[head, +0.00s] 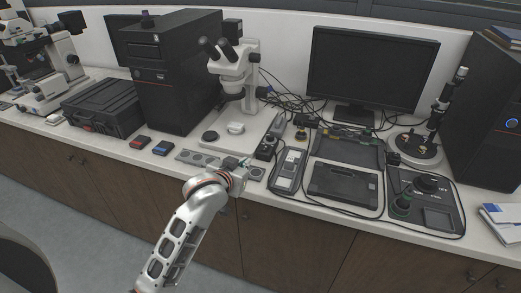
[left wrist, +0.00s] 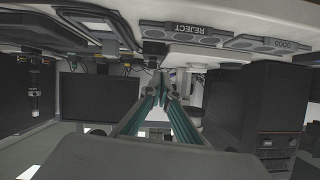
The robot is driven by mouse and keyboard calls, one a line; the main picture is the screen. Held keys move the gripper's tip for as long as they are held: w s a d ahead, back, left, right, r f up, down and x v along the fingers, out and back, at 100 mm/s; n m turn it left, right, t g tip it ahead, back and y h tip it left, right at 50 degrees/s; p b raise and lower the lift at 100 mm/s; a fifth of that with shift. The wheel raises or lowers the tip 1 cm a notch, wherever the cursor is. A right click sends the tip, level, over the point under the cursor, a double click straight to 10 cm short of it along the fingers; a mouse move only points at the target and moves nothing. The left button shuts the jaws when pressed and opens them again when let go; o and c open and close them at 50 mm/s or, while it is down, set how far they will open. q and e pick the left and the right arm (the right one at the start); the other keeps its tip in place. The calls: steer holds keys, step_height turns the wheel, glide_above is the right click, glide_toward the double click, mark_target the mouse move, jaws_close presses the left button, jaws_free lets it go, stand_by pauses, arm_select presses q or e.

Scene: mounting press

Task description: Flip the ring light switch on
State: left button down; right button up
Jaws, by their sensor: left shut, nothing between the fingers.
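My left gripper (head: 246,163) is at the front edge of the bench, with its tips just in front of a small black box (head: 266,148) with a round dial. This box may be the ring light control; its switch is too small to make out. In the left wrist view the two green-sided fingers (left wrist: 161,78) meet at the tips and hold nothing. I cannot tell whether the tips touch the box. A white stereo microscope (head: 236,68) stands behind the box. My right gripper is not in view.
A grey tray (head: 198,158) lies left of my gripper; trays marked REJECT (left wrist: 190,32) and GOOD show upside down in the wrist view. A black computer tower (head: 178,75) stands left.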

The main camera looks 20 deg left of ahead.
arm_select(q)
steer(key=shift+n+t, duration=0.4)
steer(key=shift+n, duration=0.1)
steer(key=w+r, duration=0.2)
steer(key=w+d+r, duration=0.1)
steer(key=w+r, duration=0.1)
steer(key=shift+d+r, duration=0.15)
steer(key=shift+d, duration=0.05)
glide_above(265, 148)
steer(key=s, duration=0.3)
step_height(265, 148, down, 4)
steer(key=r, duration=0.1)
step_height(265, 148, down, 3)
steer(key=shift+f, duration=0.1)
steer(key=shift+s+f+b, duration=0.15)
steer(key=shift+f+b, duration=0.15)
steer(key=shift+f, duration=0.45)
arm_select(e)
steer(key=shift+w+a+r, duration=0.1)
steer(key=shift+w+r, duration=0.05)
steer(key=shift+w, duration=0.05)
